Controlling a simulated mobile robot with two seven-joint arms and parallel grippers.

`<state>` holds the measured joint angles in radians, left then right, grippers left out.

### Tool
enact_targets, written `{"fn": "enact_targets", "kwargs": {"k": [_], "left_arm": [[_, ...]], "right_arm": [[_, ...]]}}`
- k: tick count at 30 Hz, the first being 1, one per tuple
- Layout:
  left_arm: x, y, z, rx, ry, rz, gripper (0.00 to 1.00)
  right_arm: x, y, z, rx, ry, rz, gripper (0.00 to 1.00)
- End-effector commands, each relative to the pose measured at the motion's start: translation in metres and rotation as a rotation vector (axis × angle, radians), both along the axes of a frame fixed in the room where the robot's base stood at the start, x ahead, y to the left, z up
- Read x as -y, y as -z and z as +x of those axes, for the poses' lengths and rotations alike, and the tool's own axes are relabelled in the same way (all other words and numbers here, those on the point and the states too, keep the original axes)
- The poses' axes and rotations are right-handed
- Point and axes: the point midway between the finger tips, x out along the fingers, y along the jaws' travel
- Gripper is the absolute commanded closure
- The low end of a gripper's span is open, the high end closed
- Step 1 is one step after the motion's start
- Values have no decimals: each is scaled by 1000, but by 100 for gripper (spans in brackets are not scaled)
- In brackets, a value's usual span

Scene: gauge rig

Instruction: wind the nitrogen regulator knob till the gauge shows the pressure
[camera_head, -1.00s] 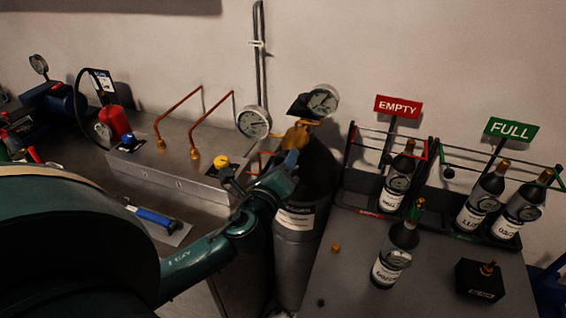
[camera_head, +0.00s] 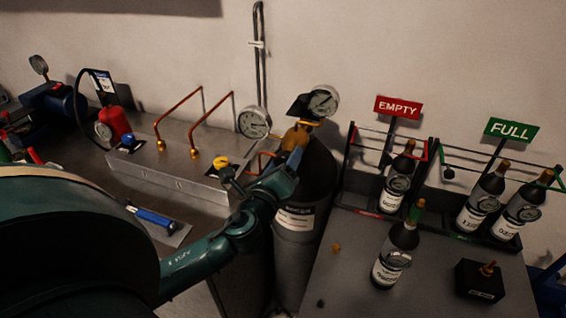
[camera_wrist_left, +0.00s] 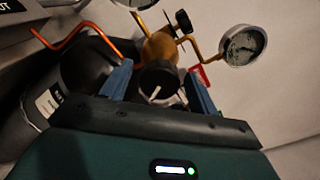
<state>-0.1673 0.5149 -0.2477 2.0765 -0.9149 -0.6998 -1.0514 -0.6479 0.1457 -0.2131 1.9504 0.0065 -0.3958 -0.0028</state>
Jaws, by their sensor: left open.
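The nitrogen regulator has a brass body (camera_head: 296,137) on top of a dark gas cylinder (camera_head: 318,180). One round gauge (camera_head: 254,122) is left of it and another (camera_head: 322,101) is above right. In the left wrist view one gauge (camera_wrist_left: 243,46) faces me, its reading too small to tell; the other (camera_wrist_left: 133,3) is cut off at the top. The black regulator knob (camera_wrist_left: 158,80) with a white mark is between the fingers of my left gripper (camera_wrist_left: 158,88). The fingers are open, with gaps beside the knob. In the head view my left gripper (camera_head: 288,163) is at the regulator. My right gripper is out of view.
A steel box (camera_head: 175,172) with copper pipes and a yellow knob (camera_head: 221,162) stands left of the cylinder. At right, a grey table (camera_head: 350,280) carries bottles in racks under EMPTY (camera_head: 398,107) and FULL (camera_head: 511,130) signs, a loose bottle (camera_head: 396,255) and a black block (camera_head: 481,281).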

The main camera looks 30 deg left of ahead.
Motion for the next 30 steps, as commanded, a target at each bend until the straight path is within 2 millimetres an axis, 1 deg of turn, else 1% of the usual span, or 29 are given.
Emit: {"fn": "enact_targets", "kwargs": {"k": [4,8,15,18,21,25,30], "left_arm": [[1,1,-4,-2,1,-1,40],[6,3,-21,-3,2,-2,40],[18,5,-74,-5,1,-2,40],[22,5,-93,-4,0,-3,40],[26,4,-109,-3,-1,-3,40],[29,2,-122,-2,1,-1,40],[31,0,-128,1,-1,0,40]], "right_arm": [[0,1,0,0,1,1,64],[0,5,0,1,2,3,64],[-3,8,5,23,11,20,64],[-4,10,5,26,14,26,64],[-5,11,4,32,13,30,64],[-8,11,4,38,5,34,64],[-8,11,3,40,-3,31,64]]}}
